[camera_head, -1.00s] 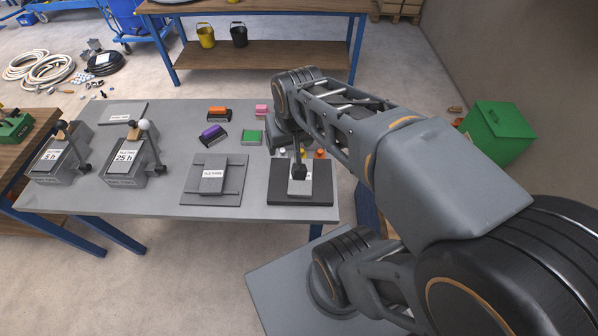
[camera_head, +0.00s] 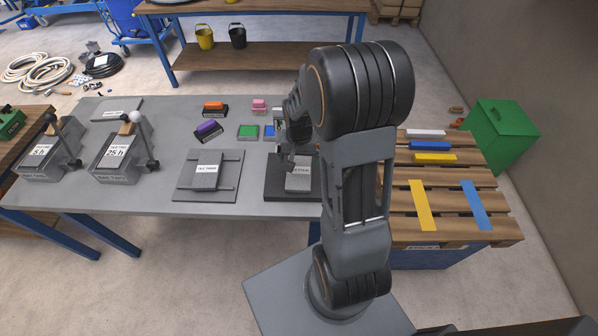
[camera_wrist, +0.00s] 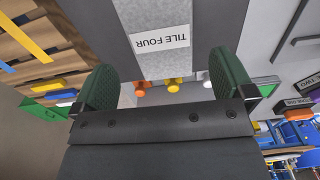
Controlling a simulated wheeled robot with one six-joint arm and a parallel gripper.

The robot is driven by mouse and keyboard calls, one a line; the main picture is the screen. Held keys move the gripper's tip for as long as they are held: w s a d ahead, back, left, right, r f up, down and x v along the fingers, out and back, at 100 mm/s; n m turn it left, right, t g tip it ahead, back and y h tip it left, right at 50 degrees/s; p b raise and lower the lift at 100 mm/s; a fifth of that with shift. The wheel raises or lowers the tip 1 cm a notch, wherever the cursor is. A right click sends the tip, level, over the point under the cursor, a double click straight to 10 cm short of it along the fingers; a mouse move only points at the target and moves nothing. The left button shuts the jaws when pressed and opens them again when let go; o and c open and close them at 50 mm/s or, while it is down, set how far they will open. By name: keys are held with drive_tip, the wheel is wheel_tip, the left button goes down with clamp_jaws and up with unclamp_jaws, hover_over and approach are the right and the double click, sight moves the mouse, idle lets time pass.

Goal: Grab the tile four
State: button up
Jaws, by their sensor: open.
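Tile four (camera_head: 299,180) is a grey block with a white label on a dark square base (camera_head: 275,190) near the front right of the grey table. In the wrist view, tile four (camera_wrist: 152,64) shows its label "TILE FOUR" upside down, just beyond my fingers. My gripper (camera_wrist: 166,78) is open, with one green-padded finger to each side of the tile's line and nothing between them. In the head view my gripper (camera_head: 286,158) is just above the tile's far left side. My arm hides part of the base's right side.
Tile three (camera_head: 207,175) lies on a grey base to the left. Green (camera_head: 248,132), purple (camera_head: 208,130), orange (camera_head: 214,106) and pink (camera_head: 259,105) blocks lie behind. Lever boxes (camera_head: 118,155) stand at left. A wooden pallet (camera_head: 448,190) with coloured strips is at right.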

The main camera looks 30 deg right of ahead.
sight(299, 170)
drive_tip(key=shift+w+d+f+p, duration=0.1)
drive_tip(key=shift+f+p, duration=0.1)
drive_tip(key=shift+f, duration=1.4)
drive_tip(key=shift+w+f+p, duration=0.1)
drive_tip(key=shift+f+p, duration=0.1)
drive_tip(key=shift+f, duration=1.35)
drive_tip(key=c, duration=1)
drive_tip(key=shift+c, duration=0.3)
drive_tip(key=shift+r, duration=0.15)
